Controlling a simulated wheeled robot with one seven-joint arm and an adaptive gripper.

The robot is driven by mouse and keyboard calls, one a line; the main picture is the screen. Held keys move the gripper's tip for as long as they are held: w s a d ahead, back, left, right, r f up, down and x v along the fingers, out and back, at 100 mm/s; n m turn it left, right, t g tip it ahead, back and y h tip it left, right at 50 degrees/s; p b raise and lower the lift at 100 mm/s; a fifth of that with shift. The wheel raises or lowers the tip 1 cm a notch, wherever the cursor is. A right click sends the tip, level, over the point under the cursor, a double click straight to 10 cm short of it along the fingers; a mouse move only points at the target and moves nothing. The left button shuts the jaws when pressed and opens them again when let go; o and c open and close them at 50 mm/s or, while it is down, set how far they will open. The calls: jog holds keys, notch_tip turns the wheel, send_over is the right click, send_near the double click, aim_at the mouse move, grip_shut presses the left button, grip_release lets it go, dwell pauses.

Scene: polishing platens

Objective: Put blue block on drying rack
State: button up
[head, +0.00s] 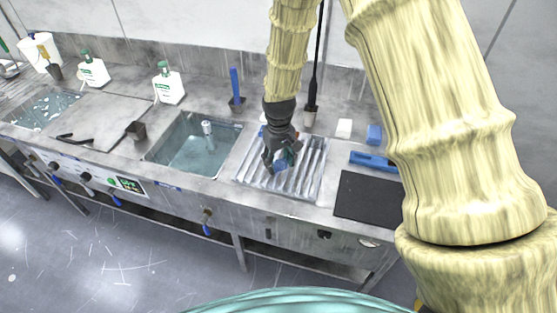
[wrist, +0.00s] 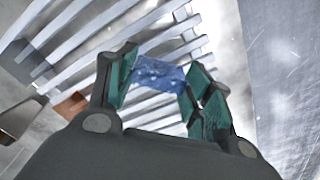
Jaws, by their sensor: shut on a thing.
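My gripper (head: 283,155) is over the ribbed metal drying rack (head: 309,178) in the head view. It is shut on a small blue block (head: 280,165), which is partly hidden by the fingers. In the wrist view, the blue block (wrist: 158,75) sits between the green-padded fingers of my gripper (wrist: 157,82). The slats of the drying rack (wrist: 75,50) lie behind the block. I cannot tell whether the block touches the slats.
A water-filled sink (head: 192,150) is left of the rack. A black mat (head: 366,197) and a blue tool (head: 372,160) are to its right. Another blue block (head: 374,134) and a white block (head: 344,128) stand at the back. White bottles (head: 168,85) line the rear.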

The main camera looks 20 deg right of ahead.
aim_at(279, 162)
jog(key=shift+f, duration=0.45)
jog(key=shift+f, duration=0.15)
jog(key=o, duration=1.1)
jog(key=shift+r, duration=0.2)
jog(key=shift+r+b, duration=2.05)
jog(key=shift+r, duration=3.9)
jog(key=shift+r, duration=0.1)
